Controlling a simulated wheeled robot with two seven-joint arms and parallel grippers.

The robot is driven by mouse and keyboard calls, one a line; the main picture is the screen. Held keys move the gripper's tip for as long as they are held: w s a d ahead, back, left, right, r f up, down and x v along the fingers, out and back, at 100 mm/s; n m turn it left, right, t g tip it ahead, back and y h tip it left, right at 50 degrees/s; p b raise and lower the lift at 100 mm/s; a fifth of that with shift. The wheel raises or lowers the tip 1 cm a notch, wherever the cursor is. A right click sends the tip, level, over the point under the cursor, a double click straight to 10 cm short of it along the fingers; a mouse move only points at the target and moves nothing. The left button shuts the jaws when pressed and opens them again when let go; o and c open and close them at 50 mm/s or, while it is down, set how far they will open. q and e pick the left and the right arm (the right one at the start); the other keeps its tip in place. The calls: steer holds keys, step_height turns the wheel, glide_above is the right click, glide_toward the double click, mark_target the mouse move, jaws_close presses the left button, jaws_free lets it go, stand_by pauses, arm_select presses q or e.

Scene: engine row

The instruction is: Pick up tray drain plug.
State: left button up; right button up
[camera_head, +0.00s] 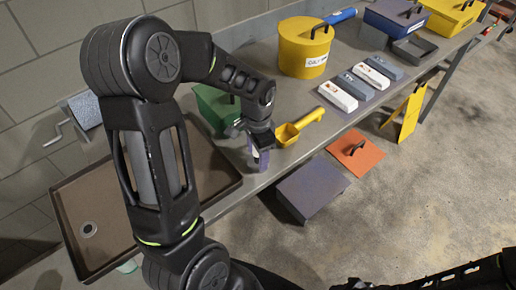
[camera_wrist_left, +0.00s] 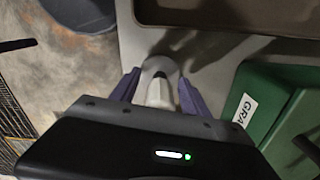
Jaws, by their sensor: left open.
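The drain plug (camera_wrist_left: 158,92), a pale upright piece on a round grey base, stands on the bench beside the tray. It sits between the purple fingers of my left gripper (camera_wrist_left: 160,90) in the left wrist view. The jaws are open, with a finger on either side of it. In the head view my left gripper (camera_head: 259,158) points down at the bench's front edge, and the plug is mostly hidden there. The brown tray (camera_head: 215,194) is to its left, with a round drain hole (camera_head: 88,229). My right gripper is not in view.
A green box (camera_head: 208,103) stands close behind the gripper, and a yellow scoop (camera_head: 299,127) lies just right. A yellow canister (camera_head: 304,47) and white and grey boxes (camera_head: 338,96) stand farther along the bench (camera_head: 290,160). A purple-grey panel (camera_head: 311,188) is below the front edge.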

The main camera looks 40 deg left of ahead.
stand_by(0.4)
arm_select(q)
jaws_close()
stand_by(0.4)
